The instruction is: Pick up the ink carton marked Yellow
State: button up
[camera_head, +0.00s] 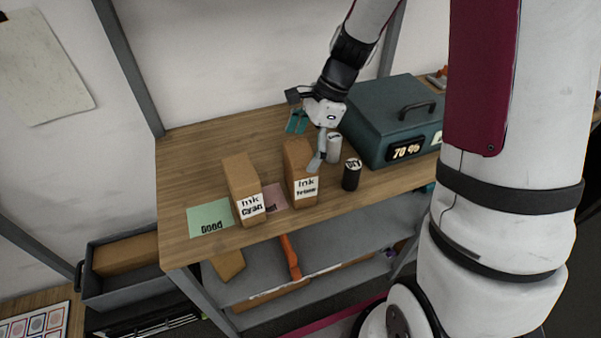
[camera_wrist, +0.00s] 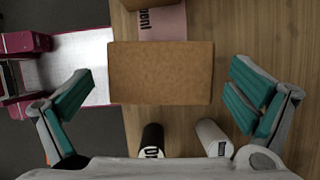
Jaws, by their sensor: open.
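The ink carton, whose small label seems to read Yellow (camera_head: 303,187), is a brown box with a white label, upright on the wooden table. In the wrist view the carton (camera_wrist: 161,72) shows its plain brown top, between my fingers. My gripper (camera_head: 307,142) is open over it, with one teal-padded finger toward the back and one toward the front right. In the wrist view my gripper (camera_wrist: 161,80) has clear gaps on both sides of the carton. The label is hidden there.
The Ink Cyan carton (camera_head: 243,189) stands to the left, between a green Good card (camera_head: 208,219) and a pink card (camera_head: 274,197). A black can (camera_head: 351,174) and a white can (camera_head: 333,148) stand close at the right. A teal box (camera_head: 392,118) with a handle is behind them.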

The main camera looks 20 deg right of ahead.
aim_at(288, 176)
jog(key=shift+p+x, duration=0.55)
jog(key=shift+x, duration=2.15)
jog(key=c, duration=1.6)
jog(key=shift+r, duration=0.1)
jog(key=shift+c, duration=0.2)
